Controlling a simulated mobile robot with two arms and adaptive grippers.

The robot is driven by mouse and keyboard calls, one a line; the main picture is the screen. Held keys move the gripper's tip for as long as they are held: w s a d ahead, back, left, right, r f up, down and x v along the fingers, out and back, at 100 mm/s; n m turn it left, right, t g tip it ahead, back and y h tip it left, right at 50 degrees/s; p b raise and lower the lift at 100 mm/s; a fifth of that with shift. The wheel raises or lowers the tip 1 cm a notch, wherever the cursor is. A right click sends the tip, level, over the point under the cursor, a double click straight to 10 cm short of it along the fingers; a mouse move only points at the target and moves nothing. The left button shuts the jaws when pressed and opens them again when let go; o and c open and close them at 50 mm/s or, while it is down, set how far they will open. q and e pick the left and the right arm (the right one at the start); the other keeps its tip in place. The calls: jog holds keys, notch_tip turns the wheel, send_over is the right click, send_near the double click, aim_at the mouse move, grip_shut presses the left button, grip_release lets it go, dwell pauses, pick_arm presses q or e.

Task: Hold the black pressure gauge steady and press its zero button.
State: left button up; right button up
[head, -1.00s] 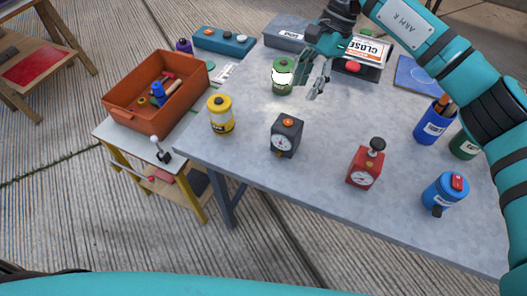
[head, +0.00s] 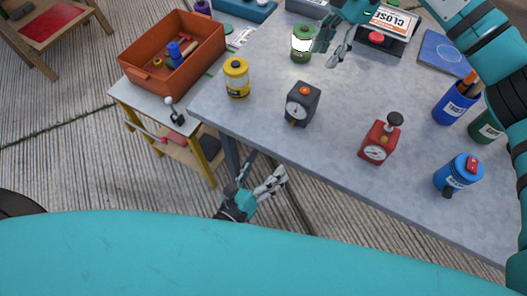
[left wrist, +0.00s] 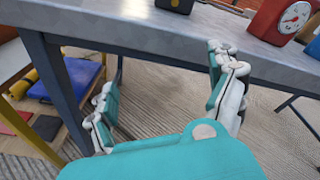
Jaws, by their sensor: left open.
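The black pressure gauge (head: 302,104) stands upright on the grey table (head: 250,122), near its front left edge. It has a white dial on its front and an orange button (head: 305,90) on top. In the left wrist view only the lower part of the gauge (left wrist: 175,5) shows at the top edge. My left gripper (head: 263,172) is open and empty, in front of the table edge and apart from the gauge; its fingers (left wrist: 165,75) are spread in the left wrist view. My right gripper (head: 331,48) is open and empty beside the green-lidded jar (head: 302,43).
A red gauge (head: 379,142) with a black knob stands right of the black one. A yellow canister (head: 236,77) stands to its left. A blue bottle (head: 459,174) and blue cup (head: 455,105) are at the right. An orange bin (head: 140,75) rests on the side bench.

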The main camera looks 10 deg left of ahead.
aim_at(296, 111)
pick_arm(q)
notch_tip(296, 111, up, 10)
jog(key=m+t+h, duration=0.1)
jog(key=m+t, duration=0.1)
jog(key=m, duration=0.4)
jog(key=x, duration=1.7)
jog(key=shift+w+d+f, duration=0.2)
jog(key=shift+d+f, duration=0.05)
jog(key=shift+d, duration=0.1)
jog(key=c, duration=1.6)
jog(key=shift+o, duration=0.2)
pick_arm(e)
grip_shut()
